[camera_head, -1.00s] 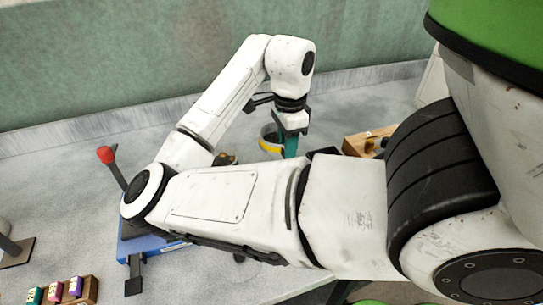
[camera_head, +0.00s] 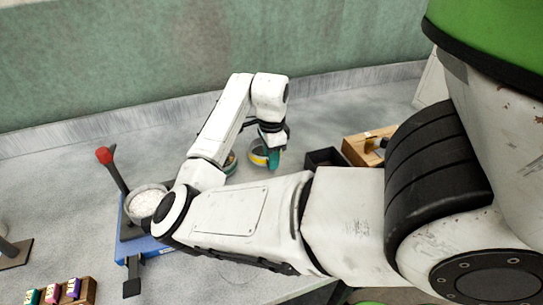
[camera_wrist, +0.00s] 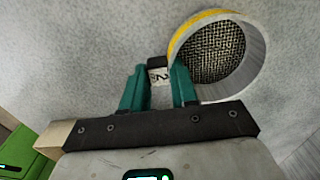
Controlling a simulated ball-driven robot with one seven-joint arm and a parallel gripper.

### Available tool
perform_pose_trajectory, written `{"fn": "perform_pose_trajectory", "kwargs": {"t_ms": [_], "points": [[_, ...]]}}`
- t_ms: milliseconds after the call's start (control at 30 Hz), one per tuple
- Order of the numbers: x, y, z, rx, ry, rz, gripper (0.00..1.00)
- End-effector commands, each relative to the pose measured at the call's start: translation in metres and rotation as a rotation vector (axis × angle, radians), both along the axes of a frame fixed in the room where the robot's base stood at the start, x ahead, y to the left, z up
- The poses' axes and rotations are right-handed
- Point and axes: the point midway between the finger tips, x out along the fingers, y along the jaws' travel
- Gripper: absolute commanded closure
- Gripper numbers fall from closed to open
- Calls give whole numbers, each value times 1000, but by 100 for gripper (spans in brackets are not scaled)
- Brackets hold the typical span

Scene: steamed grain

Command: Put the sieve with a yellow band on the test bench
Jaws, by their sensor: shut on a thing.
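The sieve with a yellow band (camera_head: 257,158) is a round metal ring with a wire mesh. It also shows at the upper right of the wrist view (camera_wrist: 262,62), tilted, with its yellow band along the top left rim. My gripper (camera_head: 273,160) is beside the sieve. In the wrist view its teal fingers (camera_wrist: 160,80) are shut on the sieve's short dark handle, which carries a pale tag with a dark mark. I cannot tell how far the sieve is above the grey test bench (camera_head: 375,100).
A bowl of white grain (camera_head: 148,202) stands on a blue-based device with a red-knobbed lever (camera_head: 104,156). Another round vessel (camera_head: 231,163) is left of the sieve, partly hidden. A black box (camera_head: 325,158) and a wooden crate (camera_head: 358,151) stand right. Small coloured blocks (camera_head: 53,293) sit front left.

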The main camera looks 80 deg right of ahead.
Motion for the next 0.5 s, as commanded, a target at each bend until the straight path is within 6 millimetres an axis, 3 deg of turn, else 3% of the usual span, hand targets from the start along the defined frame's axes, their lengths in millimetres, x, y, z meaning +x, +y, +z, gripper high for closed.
{"fn": "perform_pose_trajectory", "kwargs": {"t_ms": [267, 300, 500], "points": [[0, 0, -3, 0, 0, 1, 100], [0, 0, -3, 0, 0, 0, 70], [0, 0, -3, 0, 0, 0, 51]]}}
